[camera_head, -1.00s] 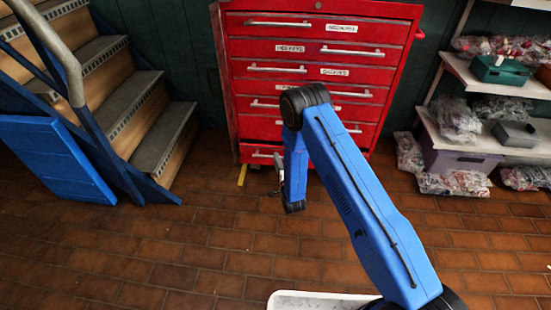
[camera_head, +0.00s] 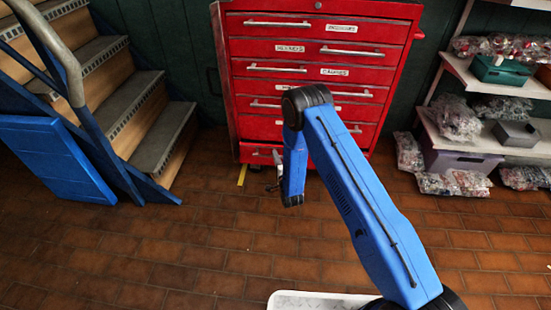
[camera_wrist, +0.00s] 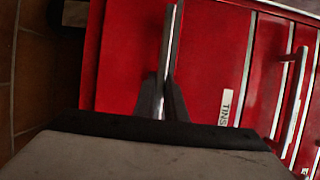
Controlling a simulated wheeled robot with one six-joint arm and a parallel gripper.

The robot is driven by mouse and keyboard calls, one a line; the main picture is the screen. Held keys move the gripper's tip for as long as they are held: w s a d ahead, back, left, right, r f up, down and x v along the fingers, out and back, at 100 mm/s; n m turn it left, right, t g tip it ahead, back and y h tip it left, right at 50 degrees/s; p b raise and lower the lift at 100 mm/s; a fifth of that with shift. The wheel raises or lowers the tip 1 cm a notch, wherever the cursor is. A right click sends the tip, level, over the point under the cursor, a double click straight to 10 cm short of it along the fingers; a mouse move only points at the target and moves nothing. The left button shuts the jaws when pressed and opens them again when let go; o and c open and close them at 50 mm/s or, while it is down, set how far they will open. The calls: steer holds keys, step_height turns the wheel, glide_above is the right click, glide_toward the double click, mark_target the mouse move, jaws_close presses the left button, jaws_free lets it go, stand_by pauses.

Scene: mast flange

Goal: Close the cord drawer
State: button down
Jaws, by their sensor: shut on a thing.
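The red tool cabinet (camera_head: 310,75) stands at the back of the head view, with several drawers, pale bar handles and white labels. Its bottom drawer (camera_head: 250,155) appears to stand out slightly; I cannot read a cord label on it. My gripper (camera_head: 277,158) is low at this drawer, partly hidden by my blue arm. In the wrist view, the dark fingers of my gripper (camera_wrist: 165,80) are shut on a thin pale bar, apparently the bottom drawer's handle, against a red front (camera_wrist: 125,60). A "TINS" label (camera_wrist: 225,107) sits on a neighbouring drawer.
Stairs (camera_head: 150,110) with a blue side panel (camera_head: 50,160) stand at the left. A shelf (camera_head: 465,140) with bagged parts and boxes stands at the right, with bags on the floor beside it.

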steer(key=shift+w, duration=1.9)
steer(key=c, duration=1.8)
jaws_free()
steer(key=shift+d, duration=0.1)
steer(key=v, duration=1.7)
steer(key=shift+s, duration=0.15)
